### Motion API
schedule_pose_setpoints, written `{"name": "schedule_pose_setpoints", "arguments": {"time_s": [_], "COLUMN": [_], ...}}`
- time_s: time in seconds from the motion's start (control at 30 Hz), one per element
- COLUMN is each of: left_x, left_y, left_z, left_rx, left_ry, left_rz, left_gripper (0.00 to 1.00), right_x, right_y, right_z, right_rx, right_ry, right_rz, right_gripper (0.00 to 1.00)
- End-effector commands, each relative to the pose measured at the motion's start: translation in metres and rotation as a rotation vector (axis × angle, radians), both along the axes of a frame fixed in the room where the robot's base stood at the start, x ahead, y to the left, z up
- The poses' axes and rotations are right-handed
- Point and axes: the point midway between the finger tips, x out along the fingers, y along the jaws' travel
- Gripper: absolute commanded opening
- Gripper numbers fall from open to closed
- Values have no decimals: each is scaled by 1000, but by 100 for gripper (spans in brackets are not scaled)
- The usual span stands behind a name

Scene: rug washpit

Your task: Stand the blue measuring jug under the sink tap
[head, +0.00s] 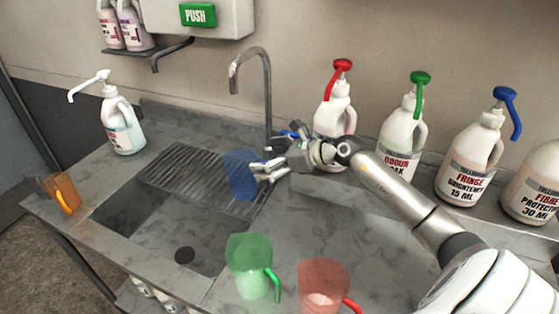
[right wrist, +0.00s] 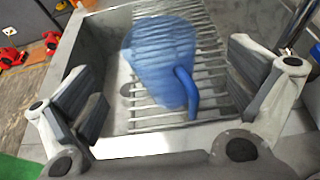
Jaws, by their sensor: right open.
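The blue measuring jug (head: 240,175) stands upright on the slatted drain rack over the sink, below the spout of the tap (head: 266,95). In the right wrist view the jug (right wrist: 160,60) shows with its blue handle toward me, on the metal bars. My right gripper (head: 269,170) is open just to the right of the jug. In the wrist view the jug is ahead of the spread fingers, and neither finger visibly touches it. My left gripper is not in view.
A green jug (head: 250,268) and a red jug (head: 323,285) stand on the counter in front. An orange jug (head: 66,190) is at the left edge. Large pump bottles (head: 400,135) line the back right. The sink basin (head: 135,220) is empty.

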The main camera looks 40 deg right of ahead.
Motion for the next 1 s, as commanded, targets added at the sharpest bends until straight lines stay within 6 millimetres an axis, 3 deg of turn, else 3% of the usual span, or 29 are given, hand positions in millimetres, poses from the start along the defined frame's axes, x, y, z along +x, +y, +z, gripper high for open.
{"name": "schedule_pose_setpoints", "arguments": {"time_s": [0.1, 0.33, 1.0], "left_x": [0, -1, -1], "left_y": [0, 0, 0], "left_z": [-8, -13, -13], "left_rx": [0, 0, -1], "left_ry": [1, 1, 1], "left_rz": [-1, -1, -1], "left_gripper": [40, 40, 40], "right_x": [-16, -32, -35], "right_y": [-8, -18, -20], "right_z": [4, 14, 18], "right_rx": [-5, -1, 0], "right_ry": [2, 1, 0], "right_rz": [3, 1, 2], "right_gripper": [100, 100, 100]}}
